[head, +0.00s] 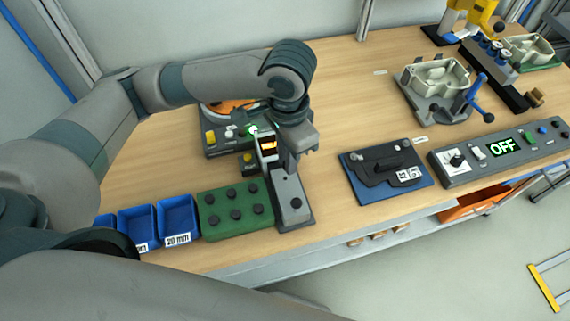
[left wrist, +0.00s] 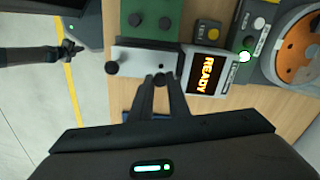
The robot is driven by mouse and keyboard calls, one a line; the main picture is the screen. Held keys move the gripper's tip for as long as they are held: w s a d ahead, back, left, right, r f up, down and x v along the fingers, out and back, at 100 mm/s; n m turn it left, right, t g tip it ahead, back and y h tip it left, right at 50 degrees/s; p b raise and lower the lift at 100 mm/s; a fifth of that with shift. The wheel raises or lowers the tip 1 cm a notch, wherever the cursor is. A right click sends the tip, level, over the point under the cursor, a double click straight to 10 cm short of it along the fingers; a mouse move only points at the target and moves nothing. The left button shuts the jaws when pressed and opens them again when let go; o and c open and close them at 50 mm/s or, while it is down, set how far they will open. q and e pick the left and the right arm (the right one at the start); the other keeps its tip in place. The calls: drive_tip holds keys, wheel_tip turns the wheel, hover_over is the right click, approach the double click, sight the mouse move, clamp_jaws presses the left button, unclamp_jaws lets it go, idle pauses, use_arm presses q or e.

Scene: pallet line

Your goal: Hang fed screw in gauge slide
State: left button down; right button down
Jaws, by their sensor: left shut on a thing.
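My left gripper (head: 292,163) is over the grey gauge with the lit display, whose grey slide (head: 294,203) carries a black knob. In the left wrist view the two fingers (left wrist: 162,87) come together at the gauge's edge, beside the display reading READY (left wrist: 202,73). They are shut on a small dark screw (left wrist: 160,79), of which only the head shows; I cannot tell whether it touches the slide. The feeder with the orange disc (head: 229,107) stands behind the gauge. My right gripper (left wrist: 72,48) shows small in the left wrist view; its jaws are unclear.
A green block (head: 236,209) with several black knobs stands left of the gauge, with blue bins (head: 178,217) beyond it. A black fixture on a blue plate (head: 386,178) and a control box reading OFF (head: 502,147) are to the right. Bare bench lies between.

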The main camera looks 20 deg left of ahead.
use_arm(q)
drive_tip(key=shift+a+f, duration=0.15)
drive_tip(key=shift+a, duration=0.1)
use_arm(e)
drive_tip(key=shift+d, duration=0.3)
drive_tip(key=shift+w+d, duration=0.1)
drive_tip(key=shift+d, duration=0.05)
use_arm(q)
drive_tip(key=shift+f, duration=0.25)
wheel_tip(320, 180, down, 3)
drive_tip(key=shift+f+p, duration=0.15)
drive_tip(key=shift+p, duration=0.35)
drive_tip(key=shift+f, duration=0.1)
use_arm(e)
drive_tip(key=shift+r, duration=0.55)
drive_tip(key=shift+a, duration=0.3)
use_arm(q)
drive_tip(key=shift+f, duration=0.35)
use_arm(e)
drive_tip(key=shift+r, duration=0.1)
